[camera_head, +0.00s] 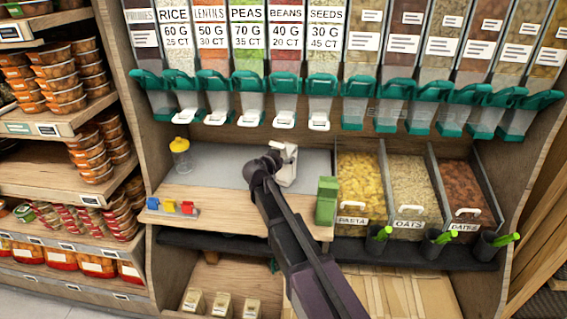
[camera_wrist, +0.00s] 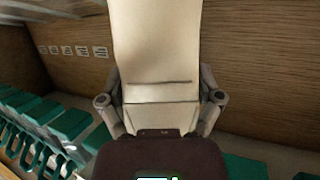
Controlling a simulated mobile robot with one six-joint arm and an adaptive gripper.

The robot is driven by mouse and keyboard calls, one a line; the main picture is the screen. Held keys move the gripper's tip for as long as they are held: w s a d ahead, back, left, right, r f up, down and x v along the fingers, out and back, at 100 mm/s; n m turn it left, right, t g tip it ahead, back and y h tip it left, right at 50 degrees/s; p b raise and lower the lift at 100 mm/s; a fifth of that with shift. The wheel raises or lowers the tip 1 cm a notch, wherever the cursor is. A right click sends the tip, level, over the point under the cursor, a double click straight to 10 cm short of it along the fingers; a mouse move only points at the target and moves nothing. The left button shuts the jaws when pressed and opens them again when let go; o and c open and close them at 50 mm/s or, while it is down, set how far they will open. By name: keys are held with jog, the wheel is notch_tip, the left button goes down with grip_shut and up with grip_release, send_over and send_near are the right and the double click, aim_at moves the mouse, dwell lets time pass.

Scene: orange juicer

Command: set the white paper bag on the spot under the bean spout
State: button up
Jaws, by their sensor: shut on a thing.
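The white paper bag (camera_head: 288,172) is upright in my gripper, over the grey counter below the bean spout (camera_head: 284,114). My gripper (camera_head: 272,162) comes from the front and covers part of the bag's left side. In the wrist view, the cream-white bag (camera_wrist: 158,55) fills the space between the two fingers (camera_wrist: 160,101), which are shut on it. Whether its base touches the counter is hard to tell. The bean dispenser (camera_head: 285,55) shows dark red beans and the label BEANS. The exact spot under the spout is not clearly visible.
A yellow-lidded shaker (camera_head: 180,158) stands left on the counter. Small blue, red and yellow pieces (camera_head: 171,206) sit on the front ledge. Neighbouring spouts with teal levers hang close above.

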jog(key=shift+f, duration=0.15)
jog(key=shift+f, duration=0.1)
jog(key=o, duration=0.6)
jog(key=shift+c, duration=0.2)
jog(key=p+v, duration=0.3)
jog(key=v, duration=0.9)
jog(key=shift+p, duration=0.3)
